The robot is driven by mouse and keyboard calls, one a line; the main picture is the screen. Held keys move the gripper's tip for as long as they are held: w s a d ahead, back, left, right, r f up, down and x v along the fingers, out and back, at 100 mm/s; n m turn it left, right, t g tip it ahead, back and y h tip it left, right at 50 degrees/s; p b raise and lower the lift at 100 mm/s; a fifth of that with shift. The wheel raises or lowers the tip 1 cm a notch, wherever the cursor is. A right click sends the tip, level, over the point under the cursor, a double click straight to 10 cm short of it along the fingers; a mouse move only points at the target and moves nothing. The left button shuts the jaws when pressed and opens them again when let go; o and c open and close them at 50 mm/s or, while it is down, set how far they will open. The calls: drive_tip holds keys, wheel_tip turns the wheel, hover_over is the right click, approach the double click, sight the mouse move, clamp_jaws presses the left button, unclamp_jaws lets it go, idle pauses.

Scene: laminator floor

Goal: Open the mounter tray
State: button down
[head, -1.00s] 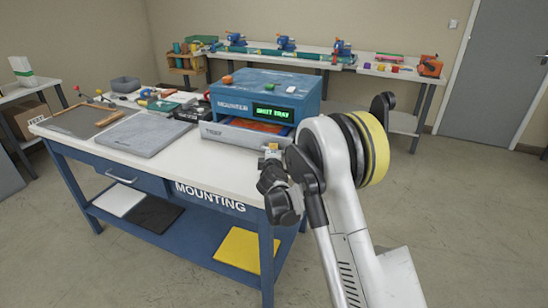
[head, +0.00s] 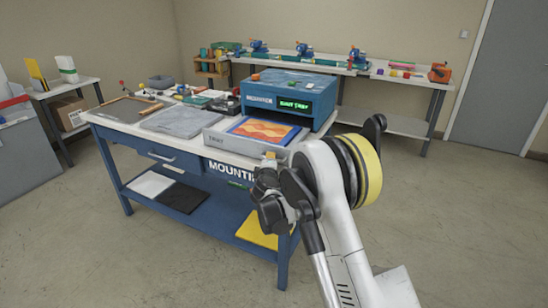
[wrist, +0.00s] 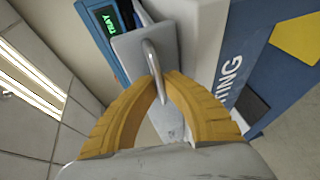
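The blue mounter (head: 262,80) stands on the mounting bench, with a green-lit display on its front. Its grey mounter tray (head: 228,143) is pulled far out toward me, and an orange and yellow patterned sheet (head: 262,129) shows in it. My gripper (head: 269,157) is at the tray's front right, partly hidden by my own arm. In the wrist view its yellow fingers (wrist: 162,82) close around the tray's thin metal handle (wrist: 152,58), with the handle between the fingertips.
The white-topped bench (head: 130,118) carries a grey slab (head: 175,120), a framed board and small tools left of the tray. A long table (head: 400,75) stands behind along the wall. The floor in front and to the right is clear.

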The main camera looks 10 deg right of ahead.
drive_tip(key=shift+s+a, duration=0.35)
drive_tip(key=shift+s, duration=0.05)
drive_tip(key=c, duration=1.5)
unclamp_jaws()
drive_tip(key=v, duration=1.2)
